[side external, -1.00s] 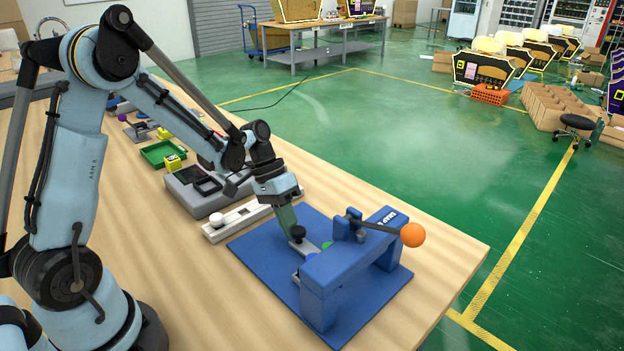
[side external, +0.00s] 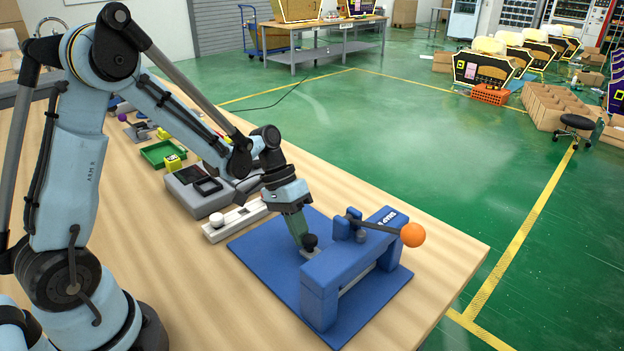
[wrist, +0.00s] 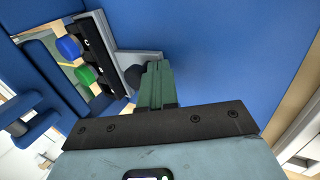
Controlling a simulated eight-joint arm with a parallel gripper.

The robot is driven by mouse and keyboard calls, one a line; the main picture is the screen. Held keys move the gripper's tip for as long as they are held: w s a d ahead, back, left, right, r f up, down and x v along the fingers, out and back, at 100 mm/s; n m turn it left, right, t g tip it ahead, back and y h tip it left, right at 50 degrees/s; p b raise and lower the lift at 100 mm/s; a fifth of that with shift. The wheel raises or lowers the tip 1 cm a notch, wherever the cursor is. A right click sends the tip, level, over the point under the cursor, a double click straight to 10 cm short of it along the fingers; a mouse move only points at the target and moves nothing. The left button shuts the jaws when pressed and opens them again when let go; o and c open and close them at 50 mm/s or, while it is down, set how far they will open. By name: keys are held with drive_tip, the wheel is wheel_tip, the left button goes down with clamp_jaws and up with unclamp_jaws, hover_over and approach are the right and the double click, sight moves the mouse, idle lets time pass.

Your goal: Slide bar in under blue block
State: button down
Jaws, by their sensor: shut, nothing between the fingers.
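The blue block (side external: 352,262) is a bridge-like press on a blue mat (side external: 262,258), with a lever ending in an orange ball (side external: 412,235). The grey bar (wrist: 148,56) has a black knob (side external: 310,242) at its near end, and that end sticks out from the block's left side. In the wrist view a blue cap (wrist: 68,47) and a green cap (wrist: 87,75) show beside a black strip.
A white rail with a white knob (side external: 216,219) and a grey device (side external: 195,190) stand left of the mat. A green tray (side external: 162,154) lies farther back. The mat's front left part is clear.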

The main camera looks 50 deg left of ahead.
drive_tip(key=shift+d, duration=0.15)
drive_tip(key=shift+d, duration=1.35)
drive_tip(key=shift+a, duration=0.7)
drive_tip(key=shift+r, duration=4)
drive_tip(key=shift+s+r, duration=0.2)
drive_tip(key=shift+s, duration=0.05)
drive_tip(key=s+a+r+t+y, duration=0.3)
drive_tip(key=s+t+y, duration=0.2)
drive_tip(key=s+t, duration=0.2)
drive_tip(key=shift+s+r+y, duration=0.3)
drive_tip(key=shift+r+y, duration=0.05)
drive_tip(key=shift+y, duration=0.05)
